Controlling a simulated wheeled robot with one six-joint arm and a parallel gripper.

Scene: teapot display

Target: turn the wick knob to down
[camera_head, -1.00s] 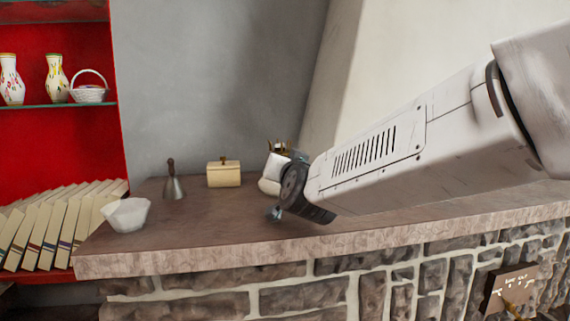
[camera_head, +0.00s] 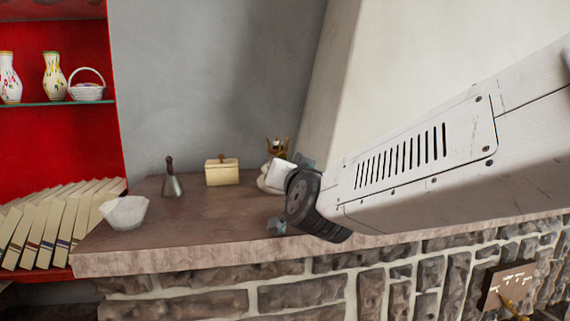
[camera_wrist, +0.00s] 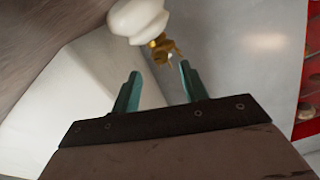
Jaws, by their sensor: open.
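The lamp stands on the mantel shelf, with a white rounded body (camera_head: 272,181) and a brass top (camera_head: 277,147) in the head view. My arm's wrist covers part of it there. In the wrist view the white body (camera_wrist: 138,20) is at the top edge and the brass part (camera_wrist: 163,47) points down toward my gripper. The wick knob cannot be told apart clearly from the other brass pieces. My gripper (camera_wrist: 160,70) is open and empty, with its two teal fingers apart. The brass part appears beyond the gap between the fingertips, with no contact visible.
On the shelf (camera_head: 225,228) stand a white bowl (camera_head: 125,213), a grey bell (camera_head: 172,184) and a cream box (camera_head: 222,172). A pale sloping wall (camera_head: 400,80) rises behind my arm.

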